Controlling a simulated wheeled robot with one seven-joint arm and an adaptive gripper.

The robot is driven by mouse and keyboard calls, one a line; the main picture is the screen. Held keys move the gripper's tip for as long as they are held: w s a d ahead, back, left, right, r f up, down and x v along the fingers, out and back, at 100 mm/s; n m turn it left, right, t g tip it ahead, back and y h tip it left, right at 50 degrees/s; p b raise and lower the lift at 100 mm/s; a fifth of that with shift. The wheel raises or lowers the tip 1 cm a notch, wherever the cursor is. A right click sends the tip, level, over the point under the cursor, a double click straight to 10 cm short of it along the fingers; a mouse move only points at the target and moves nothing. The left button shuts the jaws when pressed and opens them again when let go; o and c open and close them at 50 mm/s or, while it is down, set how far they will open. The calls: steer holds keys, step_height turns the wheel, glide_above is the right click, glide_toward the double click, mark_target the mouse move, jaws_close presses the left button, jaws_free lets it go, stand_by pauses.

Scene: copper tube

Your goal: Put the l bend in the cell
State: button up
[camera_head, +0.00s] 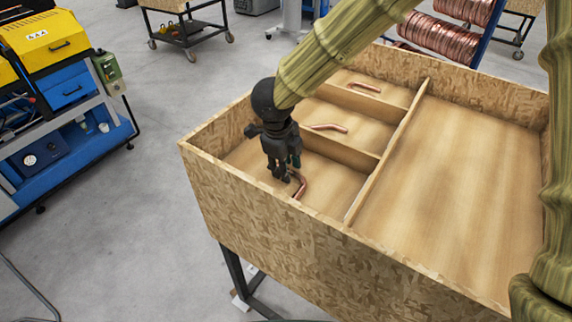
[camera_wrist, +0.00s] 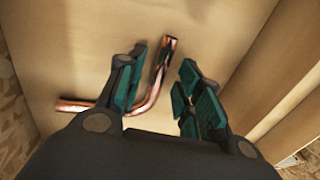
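A copper l bend (camera_head: 300,184) lies on the floor of the nearest small compartment of the wooden crate (camera_head: 250,215). In the wrist view the l bend (camera_wrist: 157,85) has one leg running up between my fingertips and the other passing left behind the left finger. My gripper (camera_head: 284,175) reaches down into that compartment, close over the bend and partly hiding it. In the wrist view my gripper (camera_wrist: 160,85) is open, with gaps between the teal finger pads and the tube.
The middle compartment holds another copper tube (camera_head: 328,127), and the far compartment holds a third tube (camera_head: 364,87). A long divider (camera_head: 390,150) separates these from the large empty compartment (camera_head: 455,175) at right. The crate's near wall stands close to my gripper.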

steer(key=shift+r, duration=0.1)
step_height(320, 180, up, 12)
steer(key=s+a+b, duration=0.1)
steer(key=s+b, duration=0.1)
steer(key=shift+a+b, duration=0.2)
steer(key=shift+b, duration=0.1)
steer(key=shift+w, duration=0.15)
stand_by(1.2)
